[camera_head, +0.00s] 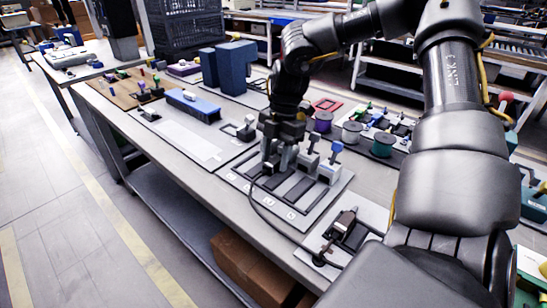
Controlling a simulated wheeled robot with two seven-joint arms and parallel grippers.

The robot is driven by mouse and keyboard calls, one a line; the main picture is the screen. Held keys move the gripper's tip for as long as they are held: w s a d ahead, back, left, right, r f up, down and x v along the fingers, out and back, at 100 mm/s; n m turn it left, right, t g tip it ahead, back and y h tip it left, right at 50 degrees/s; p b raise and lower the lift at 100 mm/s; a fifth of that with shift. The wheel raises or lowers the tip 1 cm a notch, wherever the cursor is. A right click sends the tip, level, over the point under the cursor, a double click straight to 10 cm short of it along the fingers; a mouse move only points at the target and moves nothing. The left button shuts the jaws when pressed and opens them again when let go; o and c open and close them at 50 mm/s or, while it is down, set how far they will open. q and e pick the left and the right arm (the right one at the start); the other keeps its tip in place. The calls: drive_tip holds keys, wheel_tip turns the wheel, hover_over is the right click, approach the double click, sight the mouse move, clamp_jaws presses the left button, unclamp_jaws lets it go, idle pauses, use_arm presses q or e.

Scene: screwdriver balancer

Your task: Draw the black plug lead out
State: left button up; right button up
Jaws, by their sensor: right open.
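The black plug lead (252,200) runs as a thin dark cable from the slotted grey board (297,219) and curves down along the table's front edge to a small dark device at the front right. Its plug end sits at the front left of the board's slots and is largely hidden by my right gripper. My right gripper (273,165) points down at this end, jaws open, its fingers close to the plug. I cannot tell whether they touch it. My left gripper is not in view.
Several spools (383,144) stand behind. The small dark device (342,227) sits on a light plate. A pale flat panel (185,135) to the left is mostly bare.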

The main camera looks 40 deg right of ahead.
clamp_jaws()
drive_tip(key=shift+a, duration=0.25)
drive_tip(key=shift+s+a+b, duration=0.1)
drive_tip(key=shift+a+b, duration=0.5)
drive_tip(key=shift+a, duration=0.45)
unclamp_jaws()
drive_tip(key=shift+r, duration=0.1)
